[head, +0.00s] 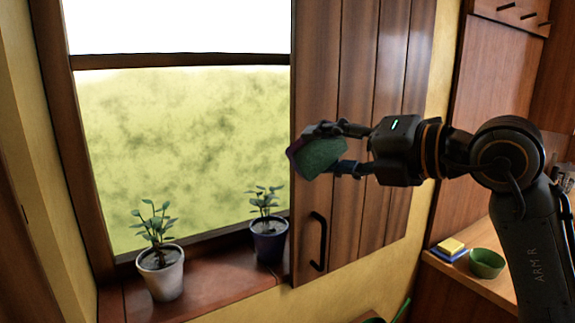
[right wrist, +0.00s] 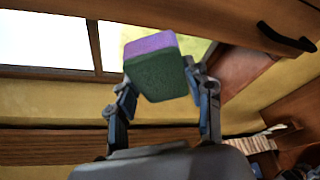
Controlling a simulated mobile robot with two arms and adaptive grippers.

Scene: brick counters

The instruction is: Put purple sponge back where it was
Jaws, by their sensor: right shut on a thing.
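The purple sponge (head: 317,157) has a dark green face and a purple layer. My right gripper (head: 340,148) is shut on it and holds it in the air before the wooden shutter, left of the arm. In the right wrist view the sponge (right wrist: 158,72) sits between the two fingers (right wrist: 165,95), its purple layer at the top and its green face towards the camera. My left gripper is not in view.
A wooden shutter (head: 350,215) with a black handle stands beside the window. Potted plants in a white pot (head: 161,275) and a dark blue pot (head: 269,243) stand on the sill (head: 205,288). On the right counter (head: 447,265) are a yellow sponge (head: 452,246), a blue sponge (head: 449,255) and a green bowl (head: 486,263).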

